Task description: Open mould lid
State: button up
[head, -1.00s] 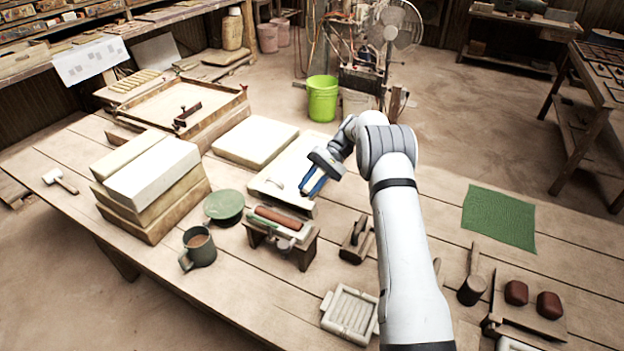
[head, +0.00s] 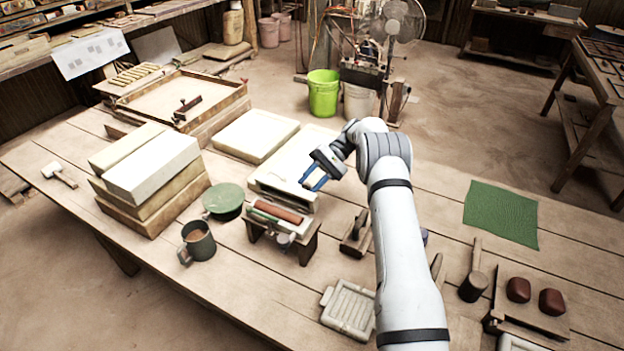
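The pale two-part mould (head: 285,200) lies on the table just behind the small roller stand. Its white lid (head: 300,150) appears raised at the near edge, with a narrow dark gap between it and the lower half. My gripper (head: 314,182) is at the right part of the lid's near edge, its blue fingers pointing down and to the left. The fingers overlap the lid in the picture. I cannot tell whether they hold it, and the handle is not clearly visible.
A flat pale slab (head: 255,134) lies left of the mould. In front stand the roller stand (head: 283,230), a green round lid (head: 224,199) and a mug (head: 198,241). Stacked blocks (head: 150,185) are at left. The table is fairly clear toward the green cloth (head: 501,213).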

jog(key=o, duration=0.3)
jog(key=shift+w+d+r, duration=0.1)
jog(key=shift+r, duration=0.25)
notch_tip(320, 180, up, 10)
jog(key=p, duration=0.4)
jog(key=shift+f, duration=0.15)
jog(key=shift+c, duration=0.3)
